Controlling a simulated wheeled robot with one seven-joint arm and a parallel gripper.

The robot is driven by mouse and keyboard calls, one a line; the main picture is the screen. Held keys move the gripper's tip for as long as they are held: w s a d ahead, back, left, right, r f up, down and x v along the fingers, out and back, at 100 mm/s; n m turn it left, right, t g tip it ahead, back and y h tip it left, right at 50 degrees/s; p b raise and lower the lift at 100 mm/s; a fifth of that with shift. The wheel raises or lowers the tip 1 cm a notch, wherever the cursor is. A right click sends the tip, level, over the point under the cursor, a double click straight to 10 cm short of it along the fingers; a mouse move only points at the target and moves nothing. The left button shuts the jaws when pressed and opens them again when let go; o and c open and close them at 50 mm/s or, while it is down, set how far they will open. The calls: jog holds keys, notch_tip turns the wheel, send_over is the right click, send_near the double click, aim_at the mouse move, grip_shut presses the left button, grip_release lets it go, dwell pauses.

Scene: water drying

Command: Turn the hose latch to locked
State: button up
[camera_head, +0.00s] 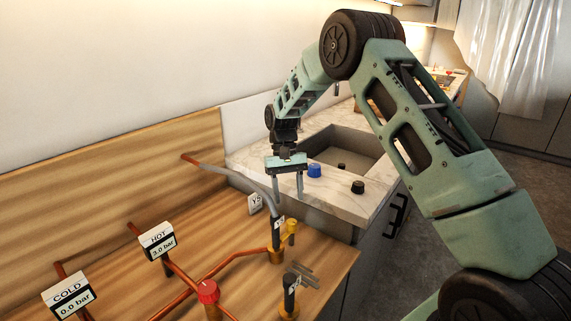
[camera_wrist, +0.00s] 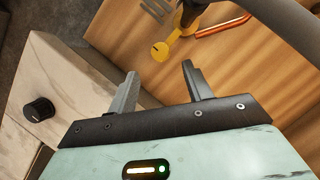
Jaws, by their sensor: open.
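The grey hose (camera_head: 262,188) bends down into a dark coupling (camera_head: 277,232) on a yellow base (camera_head: 277,257) above the wooden board. A yellow latch (camera_head: 291,229) with a rounded end sticks out beside the coupling. In the wrist view the latch (camera_wrist: 160,51) lies just beyond and between my fingertips, with the dark coupling to its right. I cannot tell from its marks whether it is locked. My gripper (camera_head: 289,199) is open and empty, pointing down above and near the latch; it also shows in the wrist view (camera_wrist: 160,70). No contact is visible.
A second, shorter fitting (camera_head: 289,293) stands in front. A red valve knob (camera_head: 208,291), copper pipes, and HOT (camera_head: 157,241) and COLD (camera_head: 68,294) gauges are at left. A marble counter with a sink (camera_head: 345,150), a blue knob (camera_head: 314,170) and a black knob (camera_head: 358,187) lies behind.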

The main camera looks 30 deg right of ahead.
jog(key=v, duration=1)
jog(key=shift+b, duration=0.4)
jog(key=s+a+r+n+t, duration=0.1)
jog(key=s+a+r+n, duration=0.15)
jog(key=s+a, duration=0.65)
jog(key=s+a+r+n+t, duration=0.1)
jog(key=s+a+n, duration=0.2)
jog(key=s+a, duration=0.5)
jog(key=s+a+f+n+t, duration=0.1)
jog(key=s+a+n, duration=0.1)
jog(key=s, duration=0.8)
jog(key=s+a+f+n+t, duration=0.1)
jog(key=s+a+f+n, duration=0.1)
jog(key=s, duration=0.9)
jog(key=shift+a+n+h, duration=0.3)
jog(key=shift+a+n, duration=0.2)
jog(key=shift+n, duration=0.15)
jog(key=shift+f, duration=0.1)
